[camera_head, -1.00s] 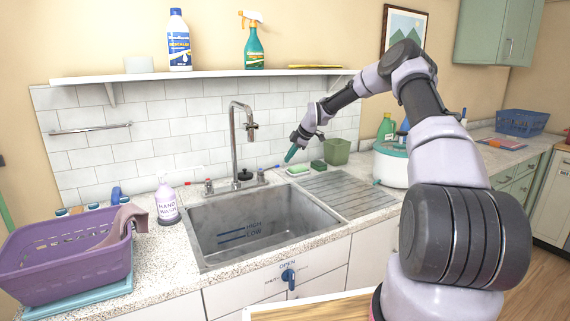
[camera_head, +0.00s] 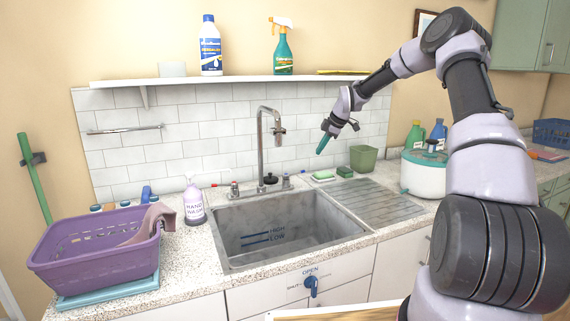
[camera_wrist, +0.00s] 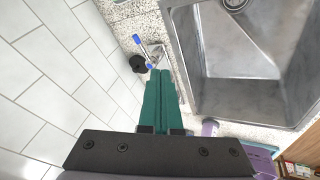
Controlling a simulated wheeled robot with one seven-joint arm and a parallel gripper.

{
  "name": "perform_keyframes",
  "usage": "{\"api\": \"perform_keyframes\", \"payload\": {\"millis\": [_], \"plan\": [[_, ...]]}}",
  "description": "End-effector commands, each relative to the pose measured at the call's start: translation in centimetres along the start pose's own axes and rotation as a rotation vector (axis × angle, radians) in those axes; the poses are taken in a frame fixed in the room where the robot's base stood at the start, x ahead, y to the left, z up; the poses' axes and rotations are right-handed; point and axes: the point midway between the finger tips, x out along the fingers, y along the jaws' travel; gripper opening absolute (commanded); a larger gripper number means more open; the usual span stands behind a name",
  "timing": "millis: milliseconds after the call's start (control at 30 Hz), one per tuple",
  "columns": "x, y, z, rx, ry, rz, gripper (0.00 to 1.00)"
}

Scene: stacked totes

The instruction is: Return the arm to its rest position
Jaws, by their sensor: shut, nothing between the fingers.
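My gripper (camera_head: 324,143) has teal fingers and hangs at the end of my raised arm, in front of the tiled wall and above the counter to the right of the sink. In the wrist view its teal fingers (camera_wrist: 163,88) lie together with nothing between them. The fingers point down toward the counter strip beside the sink (camera_wrist: 258,100). The gripper appears to touch nothing.
The sink (camera_head: 285,232) with its tall faucet (camera_head: 262,150) lies below left. A shelf (camera_head: 230,80) with bottles runs above. A purple basket (camera_head: 95,268) stands left.

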Motion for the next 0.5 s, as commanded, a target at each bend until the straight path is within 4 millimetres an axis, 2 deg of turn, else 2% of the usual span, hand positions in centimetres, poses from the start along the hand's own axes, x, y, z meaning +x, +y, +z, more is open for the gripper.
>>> {"api": "perform_keyframes", "payload": {"millis": [33, 200, 500], "plan": [[-1.9, -0.7, -1.3, 0.023, -0.028, 0.0, 0.0], [-8.2, -4.2, -4.0, 0.194, -0.129, 0.01, 0.0], [-19.7, -11.8, -6.5, 0.58, -0.244, 0.117, 0.0]]}}
